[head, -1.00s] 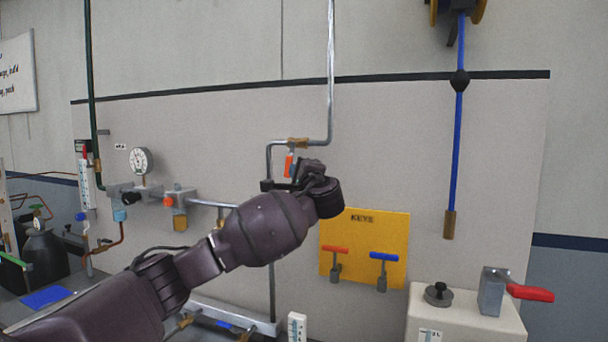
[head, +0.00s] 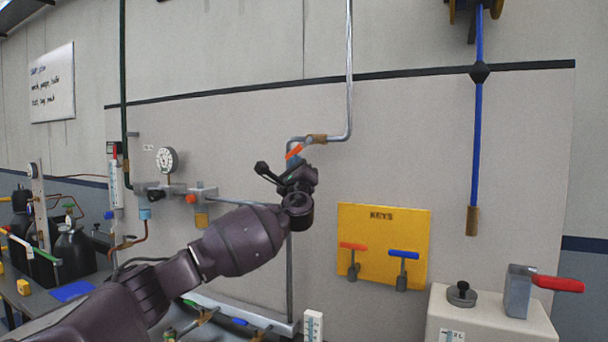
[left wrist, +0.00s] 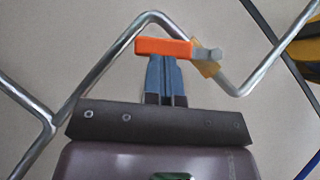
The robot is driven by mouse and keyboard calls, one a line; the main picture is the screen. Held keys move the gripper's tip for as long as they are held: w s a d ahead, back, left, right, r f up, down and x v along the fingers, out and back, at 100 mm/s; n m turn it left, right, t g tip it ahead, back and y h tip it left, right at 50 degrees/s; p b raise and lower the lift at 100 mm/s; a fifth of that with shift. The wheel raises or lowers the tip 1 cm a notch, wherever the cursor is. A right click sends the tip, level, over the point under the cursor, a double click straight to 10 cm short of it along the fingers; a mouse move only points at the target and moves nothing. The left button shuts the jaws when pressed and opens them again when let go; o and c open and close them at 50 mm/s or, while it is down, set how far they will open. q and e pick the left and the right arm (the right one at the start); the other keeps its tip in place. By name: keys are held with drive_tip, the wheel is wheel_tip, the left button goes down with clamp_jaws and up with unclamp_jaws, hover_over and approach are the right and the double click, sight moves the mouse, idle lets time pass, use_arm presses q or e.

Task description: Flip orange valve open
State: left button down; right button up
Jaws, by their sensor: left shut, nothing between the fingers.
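The orange valve handle (head: 294,151) sits beside a brass fitting (head: 317,138) on the silver wall pipe. In the head view it slants down to the left from the fitting. In the left wrist view the orange handle (left wrist: 163,47) lies across the picture, left of the brass body (left wrist: 206,58). My left gripper (head: 294,159) is just below the handle. Its blue fingers (left wrist: 166,62) are shut together with nothing between them, and their tips meet the handle's lower edge in the picture; whether they press on it I cannot tell. My right gripper is not in view.
A yellow KEYS board (head: 384,244) with a red and a blue T-handle hangs at lower right. A red-handled valve (head: 519,291) stands on a white box. A gauge (head: 166,160) and manifold are at left. A blue hose (head: 479,120) hangs at right.

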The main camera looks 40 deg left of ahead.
sight(288, 156)
use_arm(q)
drive_tip(key=a+m+t+h+b, duration=0.1)
drive_tip(key=m+t+h, duration=0.1)
drive_tip(key=m, duration=0.1)
drive_tip(key=r+m+t+h+b, duration=0.1)
drive_tip(key=m+t+h, duration=0.1)
drive_tip(key=m, duration=0.2)
drive_tip(key=a+m+t+h+b, duration=0.1)
drive_tip(key=m+t+h, duration=0.1)
drive_tip(key=m+h, duration=0.1)
drive_tip(key=shift+s+a+r+m+b, duration=0.25)
drive_tip(key=shift+a+r+m+b, duration=0.05)
drive_tip(key=shift+b, duration=0.05)
drive_tip(key=shift+r+m+t+h, duration=0.15)
drive_tip(key=shift+m+t+h, duration=0.45)
drive_tip(key=shift+h, duration=0.1)
drive_tip(key=shift+s+a+r+m+b, duration=0.1)
drive_tip(key=shift+a+r+m+b, duration=0.2)
drive_tip(key=shift+r+b, duration=0.25)
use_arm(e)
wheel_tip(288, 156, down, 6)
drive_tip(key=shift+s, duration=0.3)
use_arm(q)
drive_tip(key=shift+r, duration=0.15)
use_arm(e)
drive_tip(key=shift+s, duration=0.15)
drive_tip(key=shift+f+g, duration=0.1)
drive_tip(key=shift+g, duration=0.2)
